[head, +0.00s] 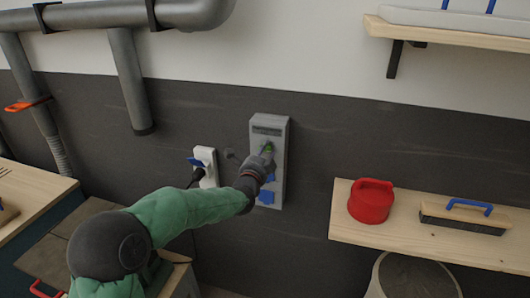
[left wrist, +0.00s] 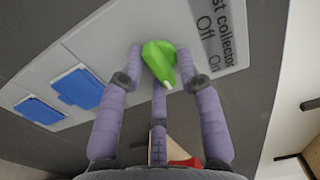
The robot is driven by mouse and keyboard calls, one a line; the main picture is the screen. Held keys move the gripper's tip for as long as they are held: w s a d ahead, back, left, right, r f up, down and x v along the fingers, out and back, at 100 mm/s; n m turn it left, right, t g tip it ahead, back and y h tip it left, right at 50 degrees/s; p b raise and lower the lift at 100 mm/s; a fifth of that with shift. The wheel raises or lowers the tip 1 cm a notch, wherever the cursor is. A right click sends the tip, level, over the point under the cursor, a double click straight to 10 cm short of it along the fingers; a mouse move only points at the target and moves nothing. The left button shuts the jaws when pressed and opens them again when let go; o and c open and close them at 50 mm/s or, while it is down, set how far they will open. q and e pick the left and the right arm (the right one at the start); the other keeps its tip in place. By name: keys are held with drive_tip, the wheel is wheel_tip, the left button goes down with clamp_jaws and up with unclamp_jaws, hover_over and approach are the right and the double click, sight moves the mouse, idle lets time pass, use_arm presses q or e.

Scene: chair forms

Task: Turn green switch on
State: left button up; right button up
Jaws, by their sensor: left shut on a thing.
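The green switch (head: 267,147) is on the upper part of a grey wall panel (head: 268,127). In the left wrist view the green switch (left wrist: 160,58) is a knob with a white mark at its lower end. A label (left wrist: 213,36) beside it reads "Off" and "On"; I cannot tell which word the mark points to. My left gripper (head: 264,157) reaches the panel from the left. Its purple fingers (left wrist: 160,78) are shut around the switch and partly hide it in the head view. My right gripper is not in view.
Two blue socket covers (head: 267,188) sit lower on the panel. A white socket (head: 207,165) with a plug and cable is left of it. A wooden shelf (head: 345,225) at right carries a red container (head: 371,202) and a brush (head: 463,216). Grey pipes (head: 128,75) run upper left.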

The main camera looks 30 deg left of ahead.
use_arm(q)
drive_tip(key=shift+d+f, duration=0.2)
drive_tip(key=shift+f, duration=0.45)
drive_tip(key=o, duration=0.8)
drive_tip(key=shift+o, duration=0.3)
drive_tip(key=shift+a+r, duration=0.1)
drive_tip(key=shift+r, duration=0.25)
drive_tip(key=v, duration=1.2)
